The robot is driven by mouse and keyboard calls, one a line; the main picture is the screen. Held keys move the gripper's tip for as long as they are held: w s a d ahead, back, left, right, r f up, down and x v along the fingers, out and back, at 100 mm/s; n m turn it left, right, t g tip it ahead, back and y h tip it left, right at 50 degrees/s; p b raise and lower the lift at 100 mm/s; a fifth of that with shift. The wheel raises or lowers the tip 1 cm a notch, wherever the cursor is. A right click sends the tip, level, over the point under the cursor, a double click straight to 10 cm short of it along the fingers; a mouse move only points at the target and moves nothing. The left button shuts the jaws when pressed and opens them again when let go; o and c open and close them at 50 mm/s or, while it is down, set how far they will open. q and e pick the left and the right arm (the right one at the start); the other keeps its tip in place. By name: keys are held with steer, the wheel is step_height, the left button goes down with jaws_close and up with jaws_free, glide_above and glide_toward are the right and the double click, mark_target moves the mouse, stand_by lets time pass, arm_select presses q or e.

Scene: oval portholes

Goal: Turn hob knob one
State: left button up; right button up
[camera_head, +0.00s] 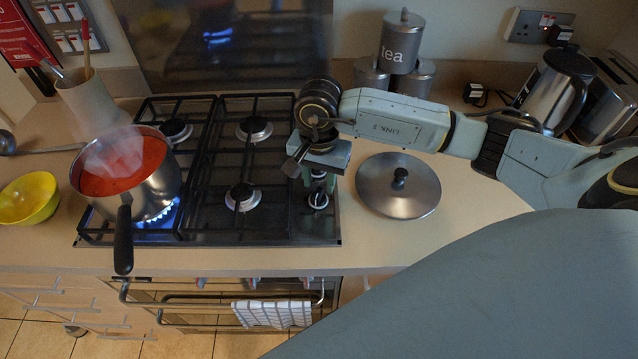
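The black gas hob (267,238) is set in the worktop, with its control knobs in a column along its right edge. The nearest knob (318,200) shows clearly, just in front of my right gripper. My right gripper (319,181) points down over this column, its fingers apart on either side of a knob farther back. I cannot tell whether they touch it. The farther knobs are hidden under the gripper and wrist. No numbering shows on the knobs. My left gripper is not in view.
A steel pan (157,195) of red soup steams over a lit blue flame at the hob's left. Its black handle (123,240) sticks out in front. A pan lid (398,186) lies right of the hob. A yellow bowl (30,198), tea canister (402,43) and kettle (556,88) stand around.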

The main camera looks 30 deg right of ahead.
mark_target(318, 196)
steer(key=shift+f, duration=1.4)
steer(key=shift+c, duration=0.3)
jaws_close()
